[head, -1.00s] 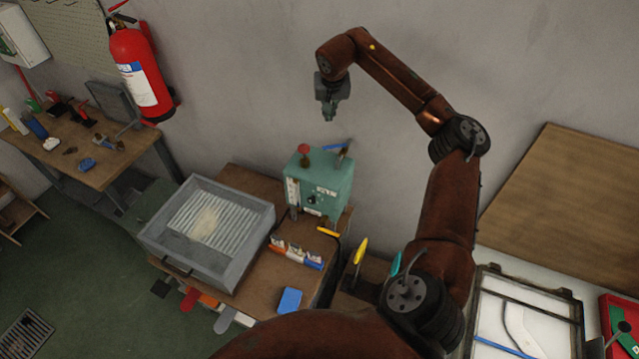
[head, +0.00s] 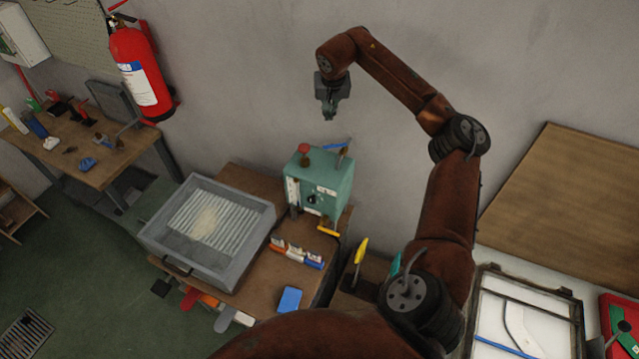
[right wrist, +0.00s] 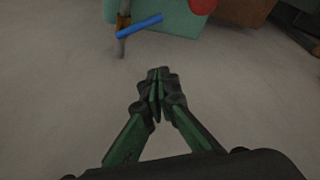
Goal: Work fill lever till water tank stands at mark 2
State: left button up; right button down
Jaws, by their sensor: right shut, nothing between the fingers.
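The teal water tank unit (head: 320,183) stands at the back of the wooden bench, with a red knob (head: 304,148) on top. A pale gauge strip (head: 293,190) is on its front left edge; its level and marks are too small to read. A blue-handled lever (head: 335,146) shows at its back right, and also in the right wrist view (right wrist: 140,26). My right gripper (head: 328,117) is above the lever, apart from it. Its fingers (right wrist: 157,72) are shut and empty. My left gripper is out of view.
A grey tray with a ribbed bottom (head: 147,238) is left of the unit. A yellow-handled tap (head: 328,232), small bottles (head: 297,253) and a blue block (head: 289,299) are in front. The wall (head: 250,80) is close behind.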

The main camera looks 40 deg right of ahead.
aim_at(329, 146)
jog(key=c, duration=2.5)
grip_release()
jog(key=shift+o, duration=1)
jog(key=shift+s+a+f+m, duration=0.15)
jog(key=shift+s+m, duration=0.05)
jog(key=shift+m, duration=0.6)
jog(key=shift+o, duration=1.4)
jog(key=m, duration=0.3)
jog(key=shift+s+a+f+m, duration=0.2)
jog(key=shift+s+f+m, duration=0.1)
jog(key=shift+s+a+f+m+g+y+p, duration=0.15)
jog(key=shift+f+m+g+y+p, duration=0.2)
jog(key=shift+f+m, duration=1.4)
jog(key=shift+s+a+f+m+g+y+p, duration=0.1)
jog(key=shift+f+m+p, duration=0.3)
jog(key=shift+f+m, duration=1.3)
jog(key=shift+s+a+f+m+g+y+p, duration=0.15)
jog(key=shift+f+m+y+p, duration=0.2)
jog(key=shift+f+m, duration=1.4)
jog(key=shift+d+r+m, duration=0.1)
jog(key=shift+r+m, duration=0.4)
jog(key=shift+r, duration=0.05)
grip_shut()
